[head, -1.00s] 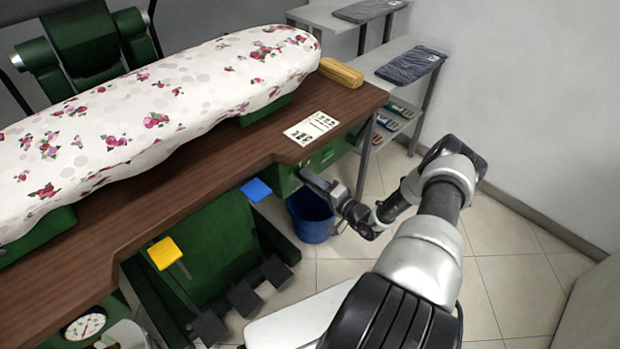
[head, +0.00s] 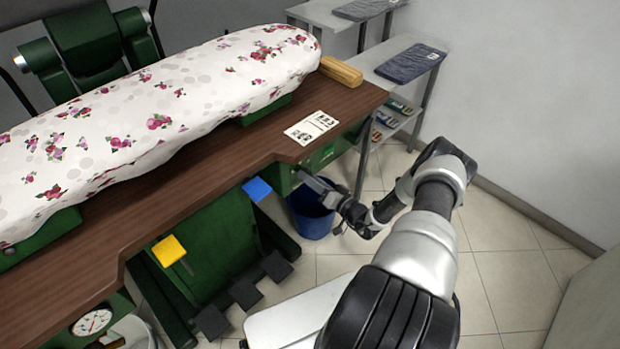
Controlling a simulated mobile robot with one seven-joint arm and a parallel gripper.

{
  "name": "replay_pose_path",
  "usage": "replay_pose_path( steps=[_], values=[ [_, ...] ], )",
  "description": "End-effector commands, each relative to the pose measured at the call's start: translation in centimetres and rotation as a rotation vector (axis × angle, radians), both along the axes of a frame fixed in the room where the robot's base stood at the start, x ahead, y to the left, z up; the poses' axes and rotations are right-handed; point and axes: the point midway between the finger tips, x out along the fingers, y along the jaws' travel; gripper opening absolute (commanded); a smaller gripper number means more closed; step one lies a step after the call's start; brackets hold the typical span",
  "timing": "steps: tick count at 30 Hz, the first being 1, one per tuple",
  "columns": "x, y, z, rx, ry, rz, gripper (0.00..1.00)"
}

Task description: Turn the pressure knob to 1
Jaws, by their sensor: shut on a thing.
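My gripper (head: 304,178) is at the green front panel (head: 284,179) under the wooden table's right part. Its fingers point left at the panel and are shut on the pressure knob. The knob itself is hidden by the fingers and too small to make out, so its setting cannot be read. A round white gauge (head: 92,322) sits low on the press at the bottom left; its reading is too small to tell.
The wooden table (head: 215,165) carries a floral padded board (head: 170,110), a printed card (head: 312,127) and a yellow-brown block (head: 341,71). A blue bin (head: 312,218) stands below my gripper. Blue (head: 257,189) and yellow (head: 168,251) pads jut out left of it. Floor to the right is clear.

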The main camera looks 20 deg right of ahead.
Motion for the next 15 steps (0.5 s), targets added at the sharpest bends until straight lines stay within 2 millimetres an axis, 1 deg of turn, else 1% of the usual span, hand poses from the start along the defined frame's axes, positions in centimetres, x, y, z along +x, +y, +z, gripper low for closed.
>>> replay_pose_path(
  steps=[11,12,14,15],
  values=[
    [-0.07,-0.19,-0.06,-0.008,-0.001,-0.002,0.1],
    [-0.07,-0.19,-0.06,-0.008,-0.001,-0.002,0.34],
    [-0.07,-0.18,-0.06,-0.007,0.0,-0.002,0.44],
    [-0.06,-0.17,-0.05,-0.007,0.0,-0.002,0.51]
  ],
)
